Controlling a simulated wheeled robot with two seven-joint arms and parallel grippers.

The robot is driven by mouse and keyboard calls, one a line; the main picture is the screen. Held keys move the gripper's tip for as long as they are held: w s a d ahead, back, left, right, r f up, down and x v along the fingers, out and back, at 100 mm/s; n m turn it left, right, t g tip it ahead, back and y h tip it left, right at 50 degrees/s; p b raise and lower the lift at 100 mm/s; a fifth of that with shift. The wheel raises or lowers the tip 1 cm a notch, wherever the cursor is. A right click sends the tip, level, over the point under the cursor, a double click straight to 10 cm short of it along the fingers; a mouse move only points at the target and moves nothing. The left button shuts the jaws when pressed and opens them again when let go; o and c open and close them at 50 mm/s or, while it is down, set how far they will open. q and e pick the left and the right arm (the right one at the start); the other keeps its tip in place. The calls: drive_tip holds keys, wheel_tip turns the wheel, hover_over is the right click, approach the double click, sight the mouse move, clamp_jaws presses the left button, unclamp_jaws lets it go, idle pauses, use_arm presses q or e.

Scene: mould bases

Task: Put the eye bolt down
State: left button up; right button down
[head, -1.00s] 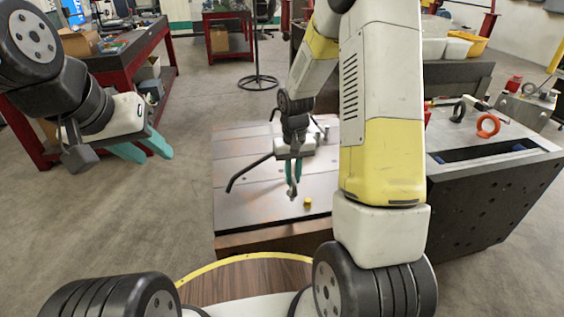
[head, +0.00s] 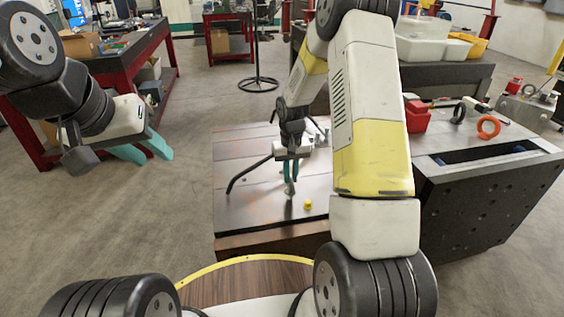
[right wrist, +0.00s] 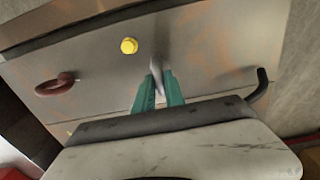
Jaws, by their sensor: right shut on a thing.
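My right gripper (head: 290,178) is shut on a grey eye bolt (head: 290,188). It hangs low over the flat steel plate (head: 240,205), and I cannot tell whether it touches the plate. In the right wrist view the grey eye bolt (right wrist: 159,72) shows blurred between the teal fingers (right wrist: 158,92), which hide part of it. My left gripper (head: 146,153) is open and empty, over the floor at the left, well away from the plate.
A small yellow piece (head: 308,205) sits on the plate near the eye bolt. A reddish ring (right wrist: 55,85) lies on the plate in the right wrist view.

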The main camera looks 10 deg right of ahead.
drive_tip(key=shift+f, duration=0.15)
drive_tip(key=c, duration=1.4)
unclamp_jaws()
wheel_tip(320, 180, up, 12)
drive_tip(key=s+r+t, duration=0.3)
drive_tip(key=s+r, duration=0.7)
drive_tip(key=r, duration=0.3)
drive_tip(key=s+a+r+t+y, duration=0.1)
drive_tip(key=s+r, duration=0.1)
drive_tip(key=s, duration=0.5)
drive_tip(key=s+a+r+t+y, duration=0.1)
drive_tip(key=s+r+t, duration=0.1)
drive_tip(key=s, duration=0.6)
drive_tip(key=shift+s+r, duration=0.15)
drive_tip(key=shift+r, duration=0.7)
drive_tip(key=shift+a, duration=0.1)
